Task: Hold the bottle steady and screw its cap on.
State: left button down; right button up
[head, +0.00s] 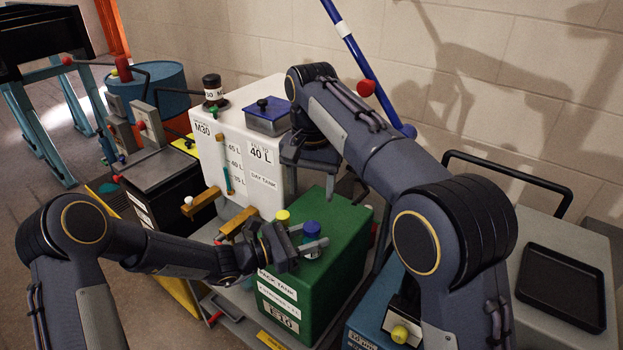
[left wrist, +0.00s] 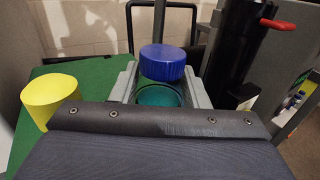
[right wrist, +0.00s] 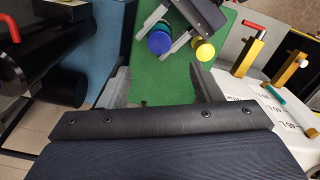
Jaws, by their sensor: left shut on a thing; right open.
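The bottle (left wrist: 158,97) is teal and upright in the left wrist view, above the green tank's top. Its blue cap (head: 312,227) is at the bottle's top, also in the left wrist view (left wrist: 162,62) and the right wrist view (right wrist: 160,42). I cannot tell whether the cap is seated or loose on the neck. My left gripper (head: 308,247) is shut on the bottle below the cap, a finger on each side. My right gripper (right wrist: 162,84) is open and empty. It is above and apart from the cap, which lies beyond its fingertips in the right wrist view.
A yellow cap (head: 283,216) stands on the green tank (head: 342,235) beside the bottle. A white day tank (head: 240,150) with tan handles stands behind to the left. A blue pole (head: 360,60) leans against the wall. A black tray (head: 562,285) lies at right.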

jog(key=shift+r, duration=0.9)
pick_arm(q)
jog(key=c, duration=0.7)
grip_release()
jog(key=shift+c, duration=0.2)
jog(key=b+v, duration=0.1)
jog(key=v, duration=0.7)
pick_arm(e)
jog(key=shift+f, duration=0.75)
pick_arm(q)
jog(key=shift+d, duration=0.1)
pick_arm(e)
jog(key=shift+d, duration=0.1)
